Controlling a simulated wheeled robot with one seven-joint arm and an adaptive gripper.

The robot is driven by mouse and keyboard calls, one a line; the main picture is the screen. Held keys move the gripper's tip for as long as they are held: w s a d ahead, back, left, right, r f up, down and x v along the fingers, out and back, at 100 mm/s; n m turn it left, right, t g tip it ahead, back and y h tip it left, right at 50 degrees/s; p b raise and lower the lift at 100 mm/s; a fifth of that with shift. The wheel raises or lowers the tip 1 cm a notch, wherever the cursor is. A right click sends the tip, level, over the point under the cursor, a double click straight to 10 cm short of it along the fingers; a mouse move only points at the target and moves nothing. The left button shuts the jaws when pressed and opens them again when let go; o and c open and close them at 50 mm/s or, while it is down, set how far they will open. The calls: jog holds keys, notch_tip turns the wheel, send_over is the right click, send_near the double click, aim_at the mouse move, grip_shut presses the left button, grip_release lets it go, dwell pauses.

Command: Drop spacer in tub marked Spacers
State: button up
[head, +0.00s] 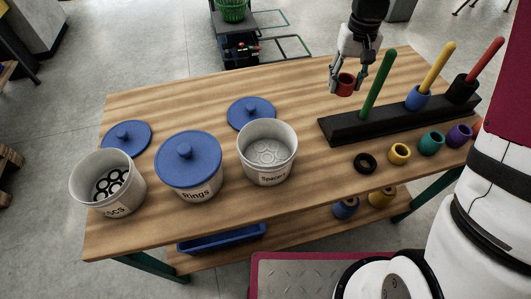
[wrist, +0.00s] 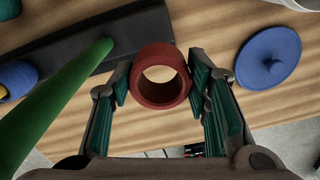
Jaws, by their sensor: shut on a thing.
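My gripper (head: 346,85) is shut on a red ring-shaped spacer (head: 345,86) and holds it above the table, left of the green post. The wrist view shows the red spacer (wrist: 160,76) between the two green-padded fingers (wrist: 162,95), its hole facing the camera.
A tub marked Rings (head: 190,188) has its blue lid on. An open tub at left (head: 121,203) holds dark rings. A black rack (head: 338,126) carries green, yellow and red posts. A black ring (head: 365,163) and yellow, teal and purple spacers lie in front of the rack.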

jog(key=s+a+m+p, duration=0.45)
jog(key=s+a, duration=0.95)
jog(key=a, duration=0.4)
notch_tip(320, 180, down, 6)
jog(key=b, duration=0.4)
jog(key=shift+s+r+b, duration=0.15)
jog(key=shift+b, duration=0.2)
jog(key=o, duration=1.2)
jog(key=shift+r, duration=0.1)
